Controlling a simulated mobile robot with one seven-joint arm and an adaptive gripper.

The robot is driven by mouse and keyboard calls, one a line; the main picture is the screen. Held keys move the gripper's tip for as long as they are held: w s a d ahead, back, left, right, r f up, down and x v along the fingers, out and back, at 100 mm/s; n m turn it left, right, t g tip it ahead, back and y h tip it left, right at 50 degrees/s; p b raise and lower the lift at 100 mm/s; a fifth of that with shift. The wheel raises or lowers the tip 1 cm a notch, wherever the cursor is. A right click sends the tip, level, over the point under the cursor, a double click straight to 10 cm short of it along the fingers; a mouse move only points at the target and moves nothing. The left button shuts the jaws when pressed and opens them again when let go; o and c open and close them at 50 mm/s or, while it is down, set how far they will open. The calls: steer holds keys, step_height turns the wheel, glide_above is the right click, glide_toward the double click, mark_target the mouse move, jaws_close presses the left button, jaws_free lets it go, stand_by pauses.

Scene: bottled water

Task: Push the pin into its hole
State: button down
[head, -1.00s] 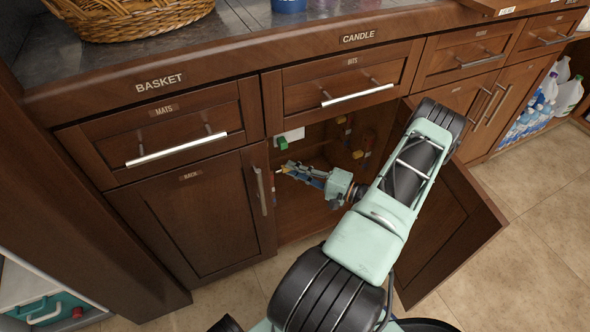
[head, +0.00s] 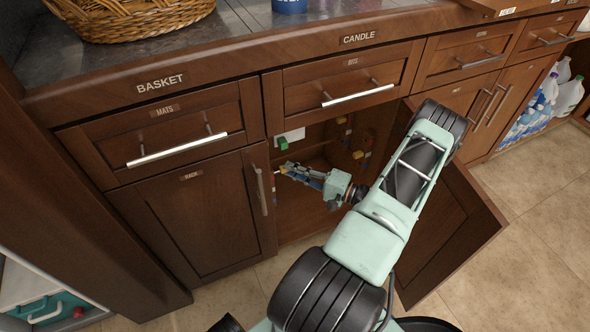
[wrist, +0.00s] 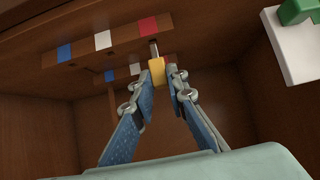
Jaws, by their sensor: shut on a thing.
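The pin has a yellow head (wrist: 156,73) and a thin metal shaft (wrist: 153,49) that points up toward a wooden bar inside the cabinet. My gripper (wrist: 163,80) is shut on the yellow head, one blue finger on each side. The bar (wrist: 124,38) carries a blue, a white and a red mark (wrist: 148,25). The shaft's end is at the bar near the red mark; I cannot tell how far it is in, and the hole is hidden. In the head view my gripper (head: 284,170) is inside the open cabinet, and the pin is too small to make out well.
A white plate (wrist: 295,62) with a green block (wrist: 297,10) is at the right in the wrist view. The open cabinet door (head: 452,225) stands right of my arm. A closed door (head: 195,215) is at left, with drawers above.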

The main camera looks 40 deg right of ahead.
steer(key=shift+w+a+p, duration=0.15)
steer(key=shift+a, duration=0.45)
steer(key=shift+w+a+p, duration=0.15)
steer(key=shift+a, duration=0.4)
steer(key=c, duration=1.8)
jaws_free()
steer(key=v, duration=0.7)
steer(key=shift+s, duration=0.25)
